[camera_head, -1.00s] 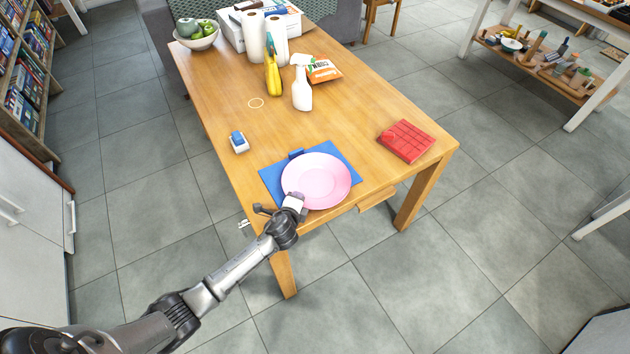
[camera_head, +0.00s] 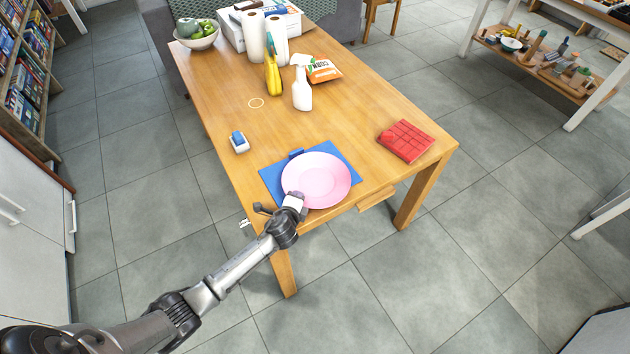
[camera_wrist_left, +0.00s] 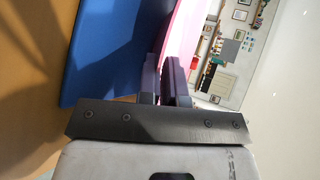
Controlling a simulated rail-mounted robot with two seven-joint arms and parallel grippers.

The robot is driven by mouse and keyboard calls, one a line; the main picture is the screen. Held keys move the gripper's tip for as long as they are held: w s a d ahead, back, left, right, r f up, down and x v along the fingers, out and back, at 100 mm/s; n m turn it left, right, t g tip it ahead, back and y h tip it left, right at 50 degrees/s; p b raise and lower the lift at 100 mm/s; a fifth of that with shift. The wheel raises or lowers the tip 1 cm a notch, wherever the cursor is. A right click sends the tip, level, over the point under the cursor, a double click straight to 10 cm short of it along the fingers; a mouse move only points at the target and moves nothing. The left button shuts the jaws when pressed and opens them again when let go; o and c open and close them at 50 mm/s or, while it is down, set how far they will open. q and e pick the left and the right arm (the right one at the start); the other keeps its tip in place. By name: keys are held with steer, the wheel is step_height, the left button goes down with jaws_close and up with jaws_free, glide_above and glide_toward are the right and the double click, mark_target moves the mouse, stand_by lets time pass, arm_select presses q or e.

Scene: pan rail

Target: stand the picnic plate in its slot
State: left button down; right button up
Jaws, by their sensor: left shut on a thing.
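The pink picnic plate (camera_head: 316,180) is at the near end of the wooden table, over a blue mat (camera_head: 272,181). A small blue block-like part (camera_head: 296,153) shows just behind the plate's far rim; I cannot tell whether it is the slot. My left gripper (camera_head: 296,198) is shut on the plate's near-left rim. In the left wrist view the fingers (camera_wrist_left: 164,84) close on the pink plate (camera_wrist_left: 182,40), with the blue mat (camera_wrist_left: 110,50) beside it. Whether the plate touches the mat is hidden. My right gripper is in neither view.
A red sectioned tray (camera_head: 405,140) lies to the right on the table (camera_head: 350,110). A small blue-and-white item (camera_head: 239,142) is at the left edge. Bottles (camera_head: 302,92), paper towels (camera_head: 254,37) and a fruit bowl (camera_head: 197,38) stand farther back. The table's middle is mostly clear.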

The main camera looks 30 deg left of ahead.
arm_select(q)
steer(key=shift+r, duration=0.2)
steer(key=shift+r+p, duration=0.15)
steer(key=shift+p, duration=0.3)
stand_by(0.5)
steer(key=shift+r, duration=0.15)
stand_by(0.6)
steer(key=shift+r+p, duration=0.1)
steer(key=shift+p, duration=0.2)
steer(key=shift+r+p, duration=2.65)
steer(key=shift+p, duration=0.05)
